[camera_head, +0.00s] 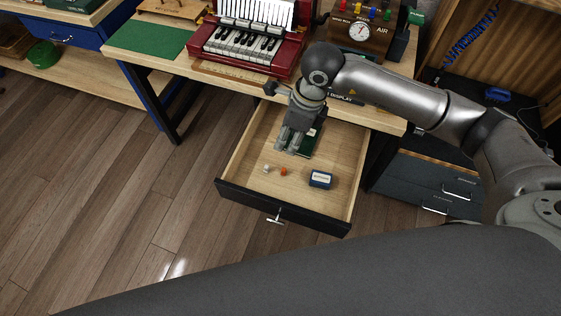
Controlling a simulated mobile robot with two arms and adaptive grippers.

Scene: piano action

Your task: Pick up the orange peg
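A small orange peg (283,171) lies on the floor of the open wooden drawer (245,176), left of the middle. My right gripper (287,150) hangs over the drawer, a little behind the peg in the picture, fingers pointing down. Its fingers look apart, with nothing visible between them, and do not appear to touch the peg. My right arm comes in from the right. My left gripper is not in view.
A small pale peg (266,168) lies just left of the orange one. A blue box with a white label (320,180) sits to its right, and a dark green item (309,143) lies behind. The desk edge (215,79) is above; a red accordion (249,40) stands on it.

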